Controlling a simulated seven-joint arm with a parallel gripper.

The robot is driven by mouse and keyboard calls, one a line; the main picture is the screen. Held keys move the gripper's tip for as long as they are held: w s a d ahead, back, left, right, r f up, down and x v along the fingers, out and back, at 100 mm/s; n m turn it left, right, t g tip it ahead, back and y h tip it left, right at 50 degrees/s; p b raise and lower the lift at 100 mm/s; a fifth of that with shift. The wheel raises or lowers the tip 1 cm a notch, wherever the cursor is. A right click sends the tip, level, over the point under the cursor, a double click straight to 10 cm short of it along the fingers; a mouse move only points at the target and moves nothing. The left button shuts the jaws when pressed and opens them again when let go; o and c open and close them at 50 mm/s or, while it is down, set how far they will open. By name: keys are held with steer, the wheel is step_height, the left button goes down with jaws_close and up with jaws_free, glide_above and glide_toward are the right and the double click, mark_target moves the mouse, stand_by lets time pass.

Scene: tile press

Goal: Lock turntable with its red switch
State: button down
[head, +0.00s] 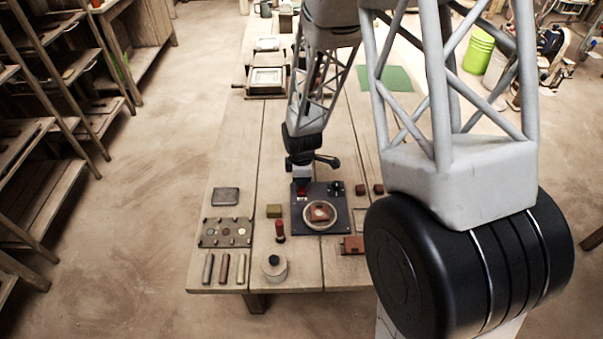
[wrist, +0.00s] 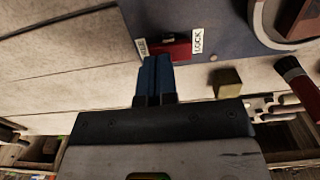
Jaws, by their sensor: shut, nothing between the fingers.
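The turntable (head: 336,219) is a pale round disc on a dark base plate (head: 301,222), with a reddish tile (head: 320,211) on top. Its rim shows at the upper right of the wrist view (wrist: 255,22). The red switch (wrist: 174,49) sits on the plate's edge between two white labels; the right one reads LOCK (wrist: 197,41). In the head view the switch (head: 302,190) is partly hidden beneath my gripper. My gripper (wrist: 154,60) is shut and empty, its blue fingertips right at the switch's near left part. I cannot tell whether they touch it.
A black knob (head: 336,187) stands on the plate right of the switch. A brass block (wrist: 228,83) and a red-topped stamp (wrist: 294,76) stand close by. A holed tray (head: 207,240) and several rods lie at left. Small reddish blocks (head: 352,245) lie at right.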

mark_target(302, 187)
steer(key=shift+f, duration=0.4)
steer(key=shift+f, duration=0.2)
steer(key=shift+s, duration=0.1)
stand_by(0.5)
steer(key=shift+s+r, duration=0.3)
steer(key=shift+s, duration=0.3)
steer(key=shift+r, duration=0.2)
step_height(302, 187, up, 14)
steer(key=shift+w+f, duration=0.2)
steer(key=shift+w, duration=0.15)
stand_by(0.7)
stand_by(0.5)
